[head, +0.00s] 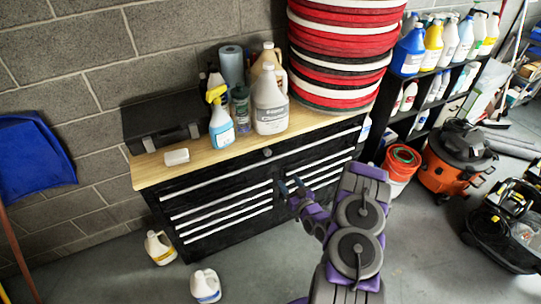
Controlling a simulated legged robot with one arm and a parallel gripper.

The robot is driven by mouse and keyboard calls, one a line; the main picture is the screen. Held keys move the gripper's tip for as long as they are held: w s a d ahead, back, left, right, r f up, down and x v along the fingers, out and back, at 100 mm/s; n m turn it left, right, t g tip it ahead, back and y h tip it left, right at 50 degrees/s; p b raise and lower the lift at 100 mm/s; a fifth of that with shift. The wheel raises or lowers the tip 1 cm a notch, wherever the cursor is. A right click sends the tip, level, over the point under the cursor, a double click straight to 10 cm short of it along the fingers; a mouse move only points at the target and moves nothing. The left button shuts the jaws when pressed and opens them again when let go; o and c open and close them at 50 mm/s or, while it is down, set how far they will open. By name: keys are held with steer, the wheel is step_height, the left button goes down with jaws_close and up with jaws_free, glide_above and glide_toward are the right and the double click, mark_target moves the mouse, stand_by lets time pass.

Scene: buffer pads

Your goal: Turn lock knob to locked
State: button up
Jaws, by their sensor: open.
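A small round lock knob (267,152) sits on the top front strip of the black tool cabinet (215,178), just under the wooden worktop. Which way it is turned is too small to tell. My gripper (291,184) is open and empty in front of the cabinet. It is below and a little right of the knob, apart from it in the picture. My purple and grey arm reaches up from the bottom of the view and hides part of the cabinet's right drawers.
On the worktop (208,158) stand a black case (160,122), several bottles and a tall stack of red and white pads (338,50). White jugs (205,286) stand on the floor at lower left. An orange vacuum (455,165) and red bucket (402,165) stand at right.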

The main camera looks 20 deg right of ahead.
mark_target(269, 154)
steer(key=w+b, duration=0.2)
steer(key=w, duration=1.5)
steer(key=shift+w+a, duration=0.15)
steer(key=shift+a, duration=0.05)
steer(key=c, duration=1)
